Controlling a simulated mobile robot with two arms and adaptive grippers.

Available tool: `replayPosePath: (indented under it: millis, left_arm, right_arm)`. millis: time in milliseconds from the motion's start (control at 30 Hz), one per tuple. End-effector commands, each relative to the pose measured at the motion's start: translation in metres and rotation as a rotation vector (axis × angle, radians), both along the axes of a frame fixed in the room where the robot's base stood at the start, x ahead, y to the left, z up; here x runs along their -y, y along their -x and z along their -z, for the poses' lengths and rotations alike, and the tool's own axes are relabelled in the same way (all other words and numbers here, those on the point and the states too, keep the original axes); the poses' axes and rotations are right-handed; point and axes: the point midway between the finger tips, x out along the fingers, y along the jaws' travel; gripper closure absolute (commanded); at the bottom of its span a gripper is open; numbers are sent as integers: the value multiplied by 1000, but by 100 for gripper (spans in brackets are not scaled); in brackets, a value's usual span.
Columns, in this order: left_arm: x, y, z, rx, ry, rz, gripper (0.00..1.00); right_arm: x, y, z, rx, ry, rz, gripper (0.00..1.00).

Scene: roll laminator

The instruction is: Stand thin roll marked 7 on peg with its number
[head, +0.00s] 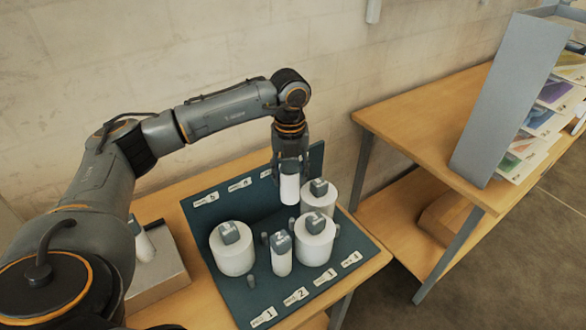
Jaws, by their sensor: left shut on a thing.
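My left gripper (289,166) points down over the back part of the dark peg board (222,290). It is shut on a thin white roll (289,189), held upright with its lower end next to a wide roll (318,199). I cannot read a number on the held roll, and the gripper hides its top. Whether its lower end touches a peg cannot be told. Number labels run along the board's front and back edges; the back ones are partly hidden behind the gripper and roll. My right gripper is out of view.
Two more wide rolls (235,256) (314,251) and a thin roll (281,262) stand on the board, with dark tops. Short bare pegs (251,282) show among them. A tray (160,280) with another thin roll (144,247) is at left. A second table (430,115) stands right.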

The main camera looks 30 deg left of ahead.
Motion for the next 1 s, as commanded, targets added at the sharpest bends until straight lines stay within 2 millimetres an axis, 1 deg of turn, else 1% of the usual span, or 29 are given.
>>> replayPosePath:
  millis: [33,67,100,167,267,400,500,667,867,1000]
  left_arm:
    - [0,0,9,-1,0,0,86]
    - [0,0,12,0,0,0,86]
    - [0,0,17,0,0,0,86]
    - [0,0,23,0,0,1,86]
    - [0,0,32,-1,-1,1,86]
    - [0,0,46,1,-1,1,86]
    - [0,-1,56,1,-1,1,86]
    - [0,0,72,-1,-1,1,86]
    - [0,-1,90,1,1,1,86]
    - [0,-1,98,1,1,2,86]
  right_arm:
    - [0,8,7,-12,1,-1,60]
    - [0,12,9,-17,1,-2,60]
    - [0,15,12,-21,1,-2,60]
    - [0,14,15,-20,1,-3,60]
    - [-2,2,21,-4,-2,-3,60]
    - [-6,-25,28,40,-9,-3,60]
    - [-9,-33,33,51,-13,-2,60]
    - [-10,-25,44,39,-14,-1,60]
    - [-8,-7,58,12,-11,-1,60]
    - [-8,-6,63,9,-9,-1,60]
